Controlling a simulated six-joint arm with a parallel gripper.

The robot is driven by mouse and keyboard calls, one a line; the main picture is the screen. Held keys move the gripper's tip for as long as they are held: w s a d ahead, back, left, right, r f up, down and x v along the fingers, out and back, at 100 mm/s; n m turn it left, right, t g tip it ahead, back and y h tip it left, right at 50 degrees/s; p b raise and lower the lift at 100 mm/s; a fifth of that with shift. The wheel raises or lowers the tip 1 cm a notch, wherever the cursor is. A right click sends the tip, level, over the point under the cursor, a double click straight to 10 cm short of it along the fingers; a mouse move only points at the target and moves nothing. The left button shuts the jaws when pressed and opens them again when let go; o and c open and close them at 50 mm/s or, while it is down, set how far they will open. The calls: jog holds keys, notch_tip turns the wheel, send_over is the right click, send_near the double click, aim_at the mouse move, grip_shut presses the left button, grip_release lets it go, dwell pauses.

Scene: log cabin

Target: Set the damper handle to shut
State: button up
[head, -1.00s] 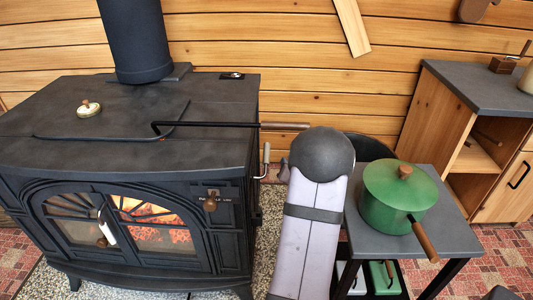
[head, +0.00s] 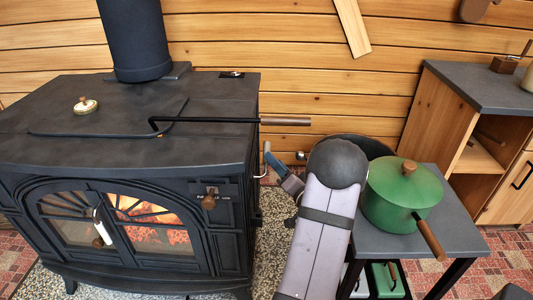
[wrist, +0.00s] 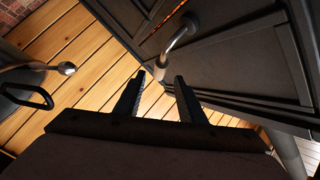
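A bent metal handle with a pale grip, which I take as the damper handle (head: 264,160), sticks out from the right side of the black stove (head: 225,150). In the wrist view the handle (wrist: 181,36) curves from the stove's side panel down to the fingers. My gripper (wrist: 160,78) is open, and the handle's free end lies at the gap between its two fingertips. I cannot tell whether either finger touches it. In the head view my gripper (head: 275,164) reaches the handle from the right, partly hidden by my arm.
A long black rod with a wooden grip (head: 286,121) juts from the stove top above the handle. A green pot (head: 400,195) stands on a grey side table (head: 455,235) right of my arm. A fire burns behind the stove door glass (head: 150,222). A ball-ended metal rod (wrist: 67,68) shows left in the wrist view.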

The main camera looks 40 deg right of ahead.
jog(key=shift+b+x, duration=0.85)
jog(key=shift+x, duration=2.65)
grip_shut()
